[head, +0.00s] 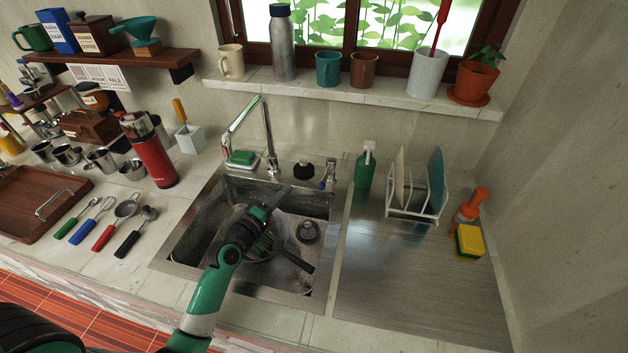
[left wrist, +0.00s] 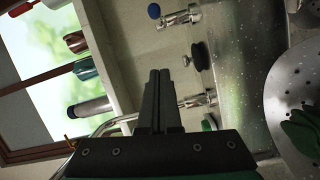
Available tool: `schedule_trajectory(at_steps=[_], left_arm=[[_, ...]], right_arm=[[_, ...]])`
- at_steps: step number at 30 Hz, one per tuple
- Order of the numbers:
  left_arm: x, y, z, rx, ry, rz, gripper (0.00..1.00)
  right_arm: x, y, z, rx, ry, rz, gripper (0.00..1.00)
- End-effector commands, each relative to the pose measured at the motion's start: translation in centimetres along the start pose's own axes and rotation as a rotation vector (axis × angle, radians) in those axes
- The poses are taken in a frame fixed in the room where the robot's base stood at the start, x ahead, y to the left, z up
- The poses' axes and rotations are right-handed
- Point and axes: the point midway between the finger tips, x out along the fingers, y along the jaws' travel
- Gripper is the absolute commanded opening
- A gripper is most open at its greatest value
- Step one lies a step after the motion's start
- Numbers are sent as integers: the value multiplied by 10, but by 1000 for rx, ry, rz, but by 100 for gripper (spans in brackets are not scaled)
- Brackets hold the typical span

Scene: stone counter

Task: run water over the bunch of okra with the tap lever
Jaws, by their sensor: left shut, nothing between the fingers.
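The okra (head: 264,243) shows as green pods in a steel colander in the sink, partly hidden by my left arm. In the left wrist view the okra (left wrist: 303,133) lies at the right edge, in the perforated colander (left wrist: 285,90). The tall steel tap (head: 268,140) stands behind the sink. To its right is a short steel fitting with a blue tip (head: 329,174), which also shows in the left wrist view (left wrist: 180,18). My left gripper (head: 284,194) is shut and empty above the sink, apart from tap and fitting. I see no water stream. My right gripper is out of view.
A black round stopper (head: 303,171) and a green bottle (head: 365,168) stand behind the sink. The plate rack (head: 412,212) and sponge (head: 469,240) are at right. A red flask (head: 155,160) and utensils are at left. The steel drainboard (head: 400,290) is mostly clear.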

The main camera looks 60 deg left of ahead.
Motion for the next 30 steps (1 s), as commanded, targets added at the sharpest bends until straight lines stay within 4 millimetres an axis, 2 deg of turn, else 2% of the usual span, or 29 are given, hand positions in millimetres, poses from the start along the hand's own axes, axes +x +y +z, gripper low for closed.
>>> schedule_trajectory(at_steps=[13, 15, 19, 30], left_arm=[[93, -2, 2, 2, -2, 3, 0], [94, 2, 17, 3, -7, -2, 0], [97, 1, 33, 3, -5, -2, 0], [99, 0, 40, 2, -2, 0, 0]], right_arm=[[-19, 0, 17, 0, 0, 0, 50], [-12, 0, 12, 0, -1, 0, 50], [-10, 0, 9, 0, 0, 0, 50], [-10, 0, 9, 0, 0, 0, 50]])
